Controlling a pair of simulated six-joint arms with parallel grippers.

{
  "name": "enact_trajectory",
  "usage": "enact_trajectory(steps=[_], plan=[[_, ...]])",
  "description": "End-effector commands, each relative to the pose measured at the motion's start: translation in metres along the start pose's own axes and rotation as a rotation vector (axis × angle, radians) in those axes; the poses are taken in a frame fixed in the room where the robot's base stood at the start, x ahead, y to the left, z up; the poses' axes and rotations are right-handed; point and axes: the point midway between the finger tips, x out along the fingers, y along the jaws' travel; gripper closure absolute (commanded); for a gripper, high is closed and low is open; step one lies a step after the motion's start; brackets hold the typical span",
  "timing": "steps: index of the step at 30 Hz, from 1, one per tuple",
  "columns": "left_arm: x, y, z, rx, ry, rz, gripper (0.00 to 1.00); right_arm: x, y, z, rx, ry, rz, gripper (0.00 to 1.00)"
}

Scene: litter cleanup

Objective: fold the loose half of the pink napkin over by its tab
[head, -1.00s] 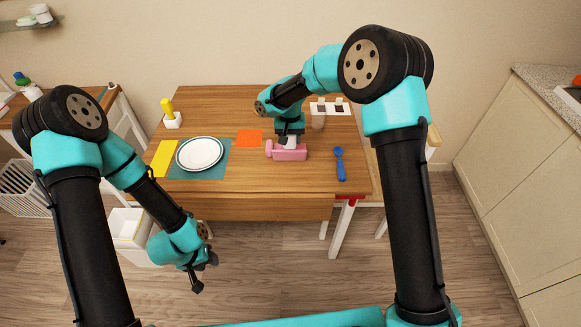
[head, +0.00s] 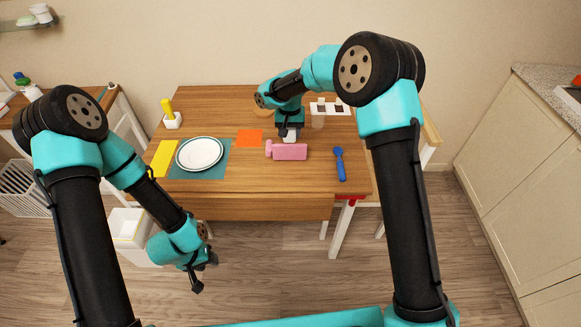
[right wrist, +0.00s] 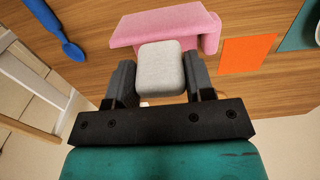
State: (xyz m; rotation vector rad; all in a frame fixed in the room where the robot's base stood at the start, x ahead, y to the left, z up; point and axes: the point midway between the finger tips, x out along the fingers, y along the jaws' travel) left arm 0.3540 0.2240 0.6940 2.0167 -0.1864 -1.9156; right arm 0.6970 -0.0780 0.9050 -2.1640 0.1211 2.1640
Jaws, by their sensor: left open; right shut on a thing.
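The pink napkin (head: 290,152) lies on the wooden table as a thick slab with a small rounded nub at its left end. It also shows in the right wrist view (right wrist: 165,25). My right gripper (head: 290,136) is at the napkin's far edge. It is shut on a pale grey block (right wrist: 160,68), which looks like the tab and overlaps the napkin in the wrist view. Whether the block is joined to the napkin I cannot tell. My left gripper (head: 204,273) is open and empty, in front of the table and below its top.
An orange square (head: 249,138) lies left of the napkin. Further left are a white plate (head: 200,153) on a teal mat (head: 183,172) and a yellow strip (head: 160,158). A blue spoon (head: 340,163) lies right. A white tray (head: 343,109) stands behind. The table's front is clear.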

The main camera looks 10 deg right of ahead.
Motion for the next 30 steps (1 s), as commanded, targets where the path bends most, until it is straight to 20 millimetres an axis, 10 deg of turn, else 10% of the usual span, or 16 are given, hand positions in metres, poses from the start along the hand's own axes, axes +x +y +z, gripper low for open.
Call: enact_trajectory(steps=[30], plan=[[0.0,0.0,0.0,0.0,0.0,0.0,0.57,0.002,0.0,-0.031,0.0,0.001,-0.001,0.63]])
